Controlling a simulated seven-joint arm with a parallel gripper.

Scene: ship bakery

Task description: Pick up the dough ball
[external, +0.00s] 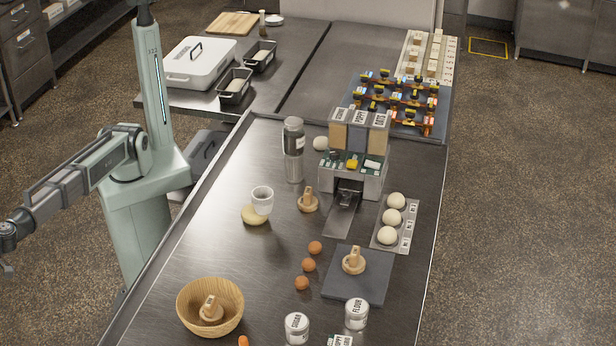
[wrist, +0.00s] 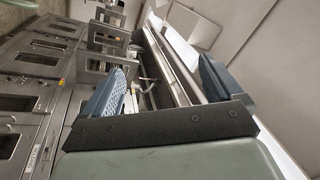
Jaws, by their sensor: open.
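Three pale dough balls sit in a row on a grey labelled tray (external: 405,228): a far one (external: 396,201), a middle one (external: 392,217) and a near one (external: 387,235). In the external view my arm reaches to the left edge, away from the table, and the gripper is mostly cut off there. No dough ball shows in the wrist view.
The dispenser (external: 352,180) stands just left of the tray. Bare steel lies left of the cup.

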